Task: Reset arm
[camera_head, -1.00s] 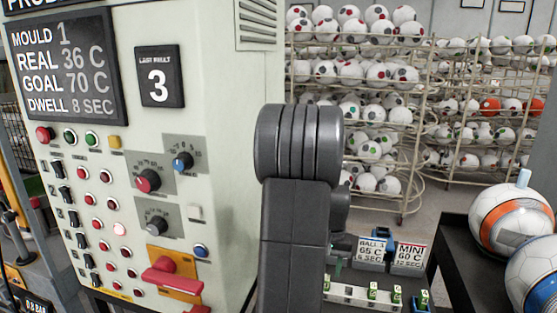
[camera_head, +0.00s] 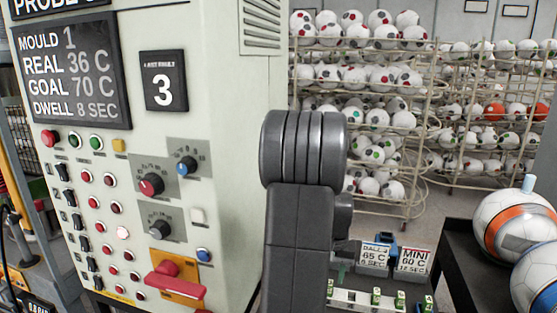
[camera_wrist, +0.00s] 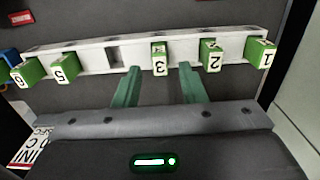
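My arm stands upright in the middle of the head view, in front of the control panel's right edge. In the wrist view my gripper (camera_wrist: 160,82) has its two green fingers apart, with nothing held between them. The fingertips are near the white rack (camera_wrist: 90,58), close to the green block marked 3 (camera_wrist: 160,60); I cannot tell whether they touch it. Blocks marked 2 (camera_wrist: 210,55), 1 (camera_wrist: 262,55), 5 (camera_wrist: 64,68) and 6 (camera_wrist: 24,73) also sit along the rack. One dark slot between 5 and 3 is empty.
The control panel (camera_head: 215,110) fills the left; its display (camera_head: 70,75) reads mould 1, real 36 C, goal 70 C. A red lever (camera_head: 175,285) sticks out low. Sign cards (camera_head: 375,255) stand behind the rack. Balls (camera_head: 515,228) rest on a dark table at right; ball racks stand behind.

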